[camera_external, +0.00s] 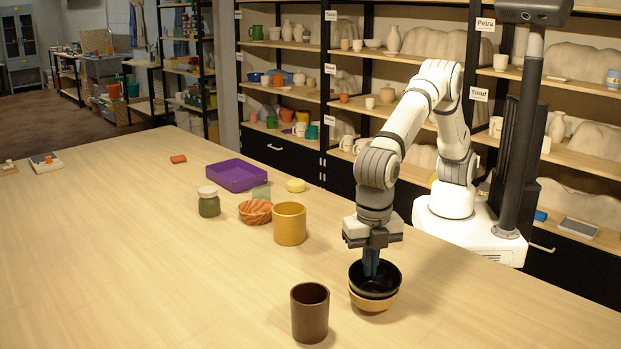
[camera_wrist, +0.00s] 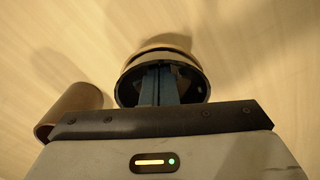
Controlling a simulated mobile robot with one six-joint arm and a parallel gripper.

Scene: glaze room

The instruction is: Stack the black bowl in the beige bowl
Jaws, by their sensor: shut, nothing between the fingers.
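The black bowl (camera_external: 384,280) sits nested upright inside the beige bowl (camera_external: 373,303) on the table's near right part. The beige bowl's lower side shows beneath the black rim. In the wrist view the black bowl (camera_wrist: 192,88) shows at the top centre, with the beige bowl's rim (camera_wrist: 160,50) just behind it. My gripper (camera_external: 371,270) points straight down with its blue fingertips inside the black bowl's opening. Its fingers (camera_wrist: 159,85) are together with nothing between them. Whether the fingertips touch the bowl's inside, I cannot tell.
A dark brown cup (camera_external: 310,315) stands close to the left of the bowls. A yellow pot (camera_external: 290,224), a wooden bowl (camera_external: 255,212), a green jar (camera_external: 209,203) and a purple tray (camera_external: 236,163) are farther back. The table's left side is mostly clear. Shelves stand behind.

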